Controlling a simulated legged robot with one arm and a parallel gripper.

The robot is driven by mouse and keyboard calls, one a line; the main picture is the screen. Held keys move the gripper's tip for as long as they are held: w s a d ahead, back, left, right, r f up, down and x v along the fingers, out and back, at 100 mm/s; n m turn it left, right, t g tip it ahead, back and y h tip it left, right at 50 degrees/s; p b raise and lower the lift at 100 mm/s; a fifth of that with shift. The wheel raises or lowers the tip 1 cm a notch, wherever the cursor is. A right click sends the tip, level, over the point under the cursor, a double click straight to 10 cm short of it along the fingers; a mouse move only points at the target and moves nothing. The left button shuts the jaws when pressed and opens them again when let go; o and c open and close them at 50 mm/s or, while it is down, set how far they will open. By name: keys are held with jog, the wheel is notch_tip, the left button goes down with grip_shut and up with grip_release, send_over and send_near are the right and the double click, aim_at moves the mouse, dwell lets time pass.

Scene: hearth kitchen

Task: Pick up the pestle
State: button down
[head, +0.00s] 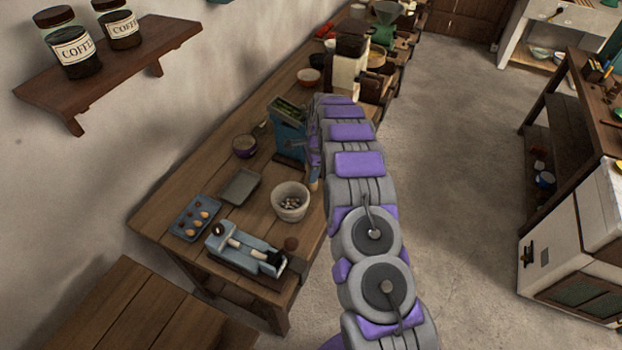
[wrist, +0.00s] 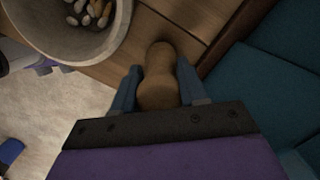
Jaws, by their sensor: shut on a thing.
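The pestle (wrist: 161,78) is a brown wooden piece with a rounded end, seen in the wrist view. My gripper (wrist: 163,88) is shut on it, with one finger on each side. In the head view my arm hides most of the gripper and pestle, at the right edge of the wooden table (head: 185,190). I cannot tell whether the pestle still touches the tabletop.
A pale bowl of small pieces (head: 290,203) stands close by; it also shows in the wrist view (wrist: 60,45). A teal box (head: 287,135) stands on the other side. A grey tray (head: 240,187), an egg tray (head: 195,217) and a blue-grey device (head: 243,248) lie nearer.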

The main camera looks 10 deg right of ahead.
jog(key=shift+r, duration=0.15)
jog(key=shift+r+p, duration=0.45)
jog(key=shift+r, duration=1.15)
jog(key=shift+s+r, duration=0.1)
jog(key=shift+s, duration=0.15)
jog(key=s+d+r+p, duration=0.1)
jog(key=s+d+p, duration=0.1)
jog(key=s, duration=1.3)
jog(key=shift+s+d+r, duration=0.15)
jog(key=shift+s+d, duration=0.05)
jog(key=shift+d, duration=0.1)
jog(key=c, duration=1.2)
grip_release()
jog(key=shift+r, duration=0.1)
grip_shut()
